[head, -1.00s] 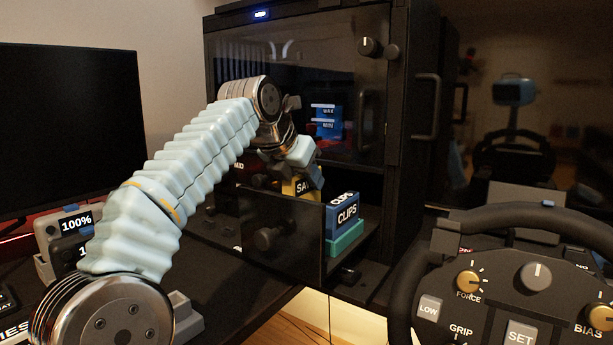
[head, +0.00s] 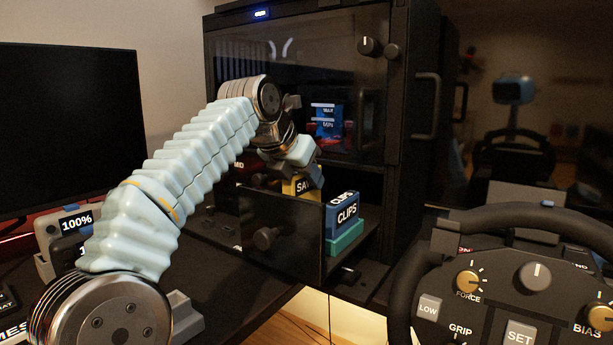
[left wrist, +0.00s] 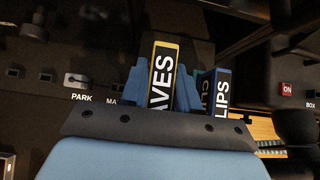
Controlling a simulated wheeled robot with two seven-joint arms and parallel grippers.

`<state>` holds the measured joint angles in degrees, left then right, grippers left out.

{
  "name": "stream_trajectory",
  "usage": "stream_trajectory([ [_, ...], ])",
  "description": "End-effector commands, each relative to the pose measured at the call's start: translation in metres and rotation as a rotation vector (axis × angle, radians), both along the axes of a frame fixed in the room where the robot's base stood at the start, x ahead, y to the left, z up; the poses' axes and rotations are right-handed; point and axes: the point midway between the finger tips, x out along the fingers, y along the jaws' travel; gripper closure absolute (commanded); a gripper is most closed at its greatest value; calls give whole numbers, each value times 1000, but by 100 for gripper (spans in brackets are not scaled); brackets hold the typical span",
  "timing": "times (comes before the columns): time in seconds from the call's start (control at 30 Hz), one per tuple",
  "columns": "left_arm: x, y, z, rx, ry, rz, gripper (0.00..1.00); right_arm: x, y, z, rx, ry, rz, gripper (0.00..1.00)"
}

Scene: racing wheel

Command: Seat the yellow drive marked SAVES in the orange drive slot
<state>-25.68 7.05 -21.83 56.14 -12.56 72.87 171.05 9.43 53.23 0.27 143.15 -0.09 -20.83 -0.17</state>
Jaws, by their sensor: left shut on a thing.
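The yellow drive marked SAVES (head: 297,187) stands behind the top edge of a dark open drawer front (head: 290,222) in the head view. Its lower part is hidden by that front. My left gripper (head: 308,172) reaches down over it from the left and is shut on it. In the left wrist view the drive (left wrist: 162,75) sits between the two blue fingers of my left gripper (left wrist: 160,90), its black label facing the camera. I cannot make out the orange drive slot in either view. My right gripper is not in view.
A dark glass-fronted cabinet (head: 300,70) rises behind. A steering wheel (head: 410,270) fills the right front, and a monitor (head: 70,130) stands at left.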

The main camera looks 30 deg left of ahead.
Motion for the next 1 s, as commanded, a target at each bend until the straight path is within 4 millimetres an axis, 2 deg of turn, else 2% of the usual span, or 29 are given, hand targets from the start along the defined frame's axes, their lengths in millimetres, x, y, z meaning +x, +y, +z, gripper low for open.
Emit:
stream_trajectory([
  [0.7, 0, 0, 0, -1, -1, 1, 100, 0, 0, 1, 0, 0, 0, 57],
  [1.0, 0, 0, -6, -1, -1, 1, 100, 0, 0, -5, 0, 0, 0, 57],
])
